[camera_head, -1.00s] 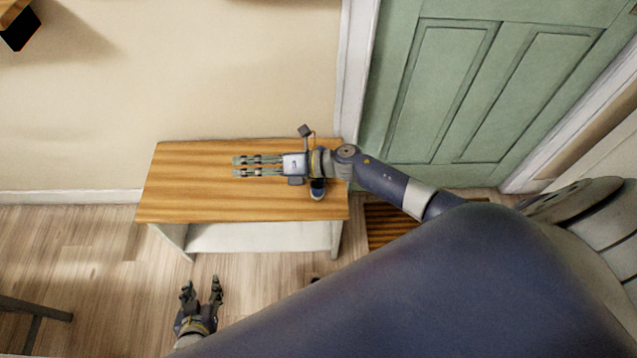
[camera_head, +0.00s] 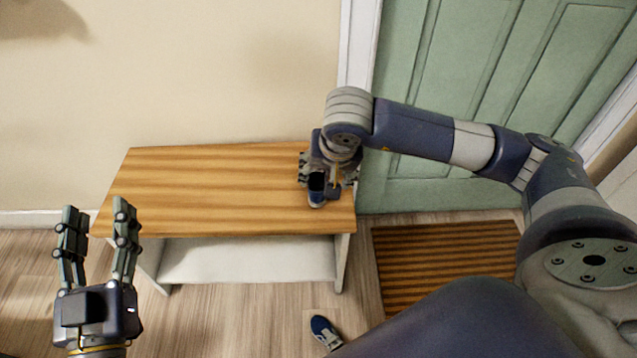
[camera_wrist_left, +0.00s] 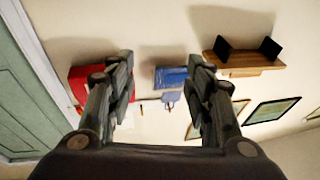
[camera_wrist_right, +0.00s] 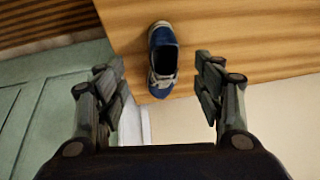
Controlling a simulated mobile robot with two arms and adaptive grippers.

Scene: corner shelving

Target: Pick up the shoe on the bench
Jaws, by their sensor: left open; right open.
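A blue and white shoe (camera_head: 316,198) sits on the wooden bench top (camera_head: 220,185) near its right end. My right gripper (camera_head: 303,168) is just above that end, pointing down, partly hidden behind its own wrist. In the right wrist view the same shoe (camera_wrist_right: 162,62) lies beyond the open, empty fingers (camera_wrist_right: 160,82), roughly centred between them; I see no contact. My left gripper (camera_head: 97,210) is open and empty, left of the bench, fingers up. In the left wrist view its fingers (camera_wrist_left: 160,65) face the wall.
Another blue shoe (camera_head: 322,330) lies on the floor in front of the bench. A striped brown doormat (camera_head: 440,265) lies before the green door (camera_head: 470,90). A wooden wall shelf (camera_wrist_left: 243,62) and a red object (camera_wrist_left: 88,80) show in the left wrist view. Most of the bench top is clear.

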